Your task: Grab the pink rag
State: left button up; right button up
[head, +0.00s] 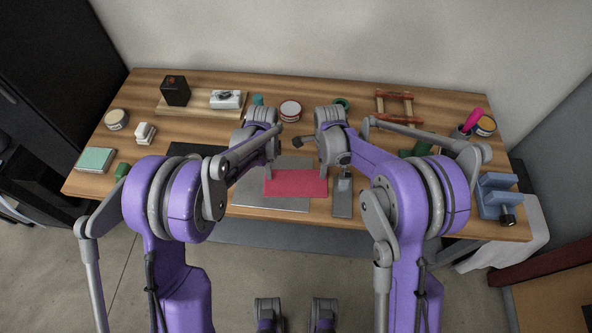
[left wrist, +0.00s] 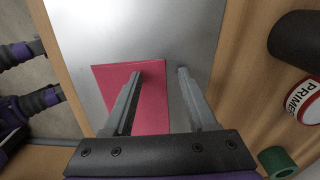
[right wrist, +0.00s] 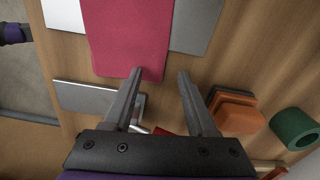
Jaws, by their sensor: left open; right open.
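The pink rag (head: 300,184) lies flat on a grey metal sheet (head: 262,205) near the table's front edge. It also shows in the left wrist view (left wrist: 151,112) and the right wrist view (right wrist: 125,35). My left gripper (left wrist: 159,73) is open and empty, pointing down at the rag. One finger is over the rag and the other is over the sheet just past its edge. My right gripper (right wrist: 159,72) is open and empty at the rag's other end. One fingertip overlaps the rag's end; the other is over bare wood. I cannot tell whether any fingertip touches the rag.
A small grey plate (head: 342,205) lies right of the rag. A primer can (head: 290,111) and a green ring (right wrist: 295,128) are behind. An orange block (right wrist: 233,110) is near my right gripper. A blue clamp-like item (head: 495,200) stands at the table's right end.

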pick_arm(q)
jog(key=shift+f, duration=0.3)
pick_arm(e)
jog(key=shift+f, duration=0.25)
pick_arm(q)
jog(key=shift+s+r, duration=0.1)
pick_arm(e)
jog(key=shift+s, duration=0.1)
jog(key=shift+f, duration=0.1)
jog(key=shift+f, duration=0.15)
pick_arm(q)
grip_shut()
pick_arm(e)
grip_shut()
